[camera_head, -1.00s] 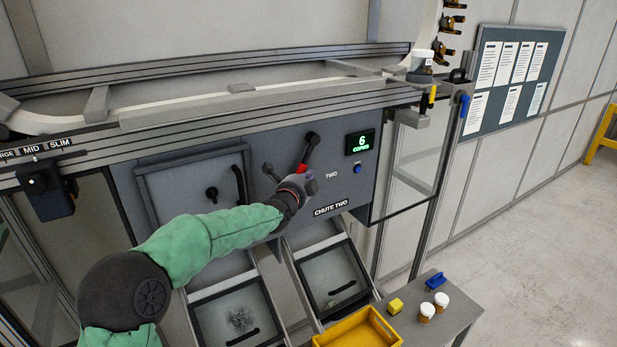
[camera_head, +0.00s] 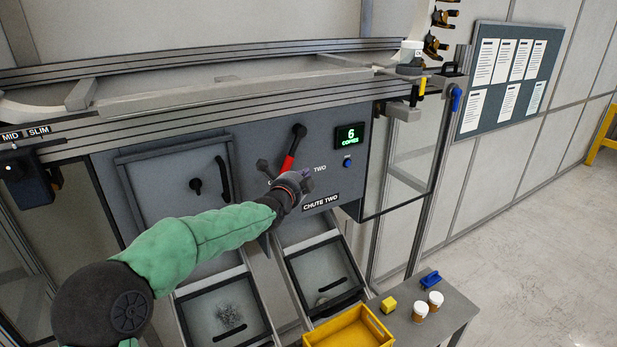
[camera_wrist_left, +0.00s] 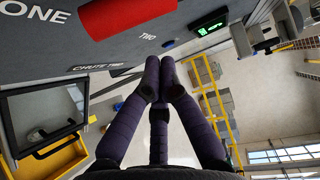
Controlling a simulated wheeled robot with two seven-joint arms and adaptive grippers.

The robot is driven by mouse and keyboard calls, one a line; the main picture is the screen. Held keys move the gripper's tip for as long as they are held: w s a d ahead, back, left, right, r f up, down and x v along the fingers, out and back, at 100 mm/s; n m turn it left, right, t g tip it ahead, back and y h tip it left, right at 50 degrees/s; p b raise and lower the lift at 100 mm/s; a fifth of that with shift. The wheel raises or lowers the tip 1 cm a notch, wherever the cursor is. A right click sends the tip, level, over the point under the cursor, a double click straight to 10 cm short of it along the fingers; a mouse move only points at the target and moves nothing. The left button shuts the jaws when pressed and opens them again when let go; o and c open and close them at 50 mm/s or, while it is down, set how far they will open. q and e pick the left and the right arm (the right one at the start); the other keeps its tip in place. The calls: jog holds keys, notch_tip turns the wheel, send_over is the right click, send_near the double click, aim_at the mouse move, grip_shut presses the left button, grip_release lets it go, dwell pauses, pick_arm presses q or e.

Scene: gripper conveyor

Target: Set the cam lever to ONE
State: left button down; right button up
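The cam lever (camera_head: 289,160) has a black pivot and a red handle slanting down and slightly left on the grey panel. Its red handle (camera_wrist_left: 122,14) also shows at the top of the left wrist view, between the labels ONE (camera_wrist_left: 36,17) and TWO (camera_wrist_left: 147,37). My left gripper (camera_head: 296,184) is just below the handle's lower end. In the left wrist view my left gripper's fingers (camera_wrist_left: 160,72) are together with nothing between them, apart from the handle. In the head view the gripper largely hides ONE. My right gripper is not in view.
Below are chutes, a yellow tray (camera_head: 346,335) and a small table (camera_head: 444,317) with white-capped bottles. Floor at right is clear.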

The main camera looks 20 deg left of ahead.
pick_arm(q)
jog(key=s+r, duration=0.2)
jog(key=s, duration=0.4)
jog(key=shift+s+d+r, duration=0.2)
jog(key=shift+d, duration=0.05)
jog(key=shift+a, duration=0.1)
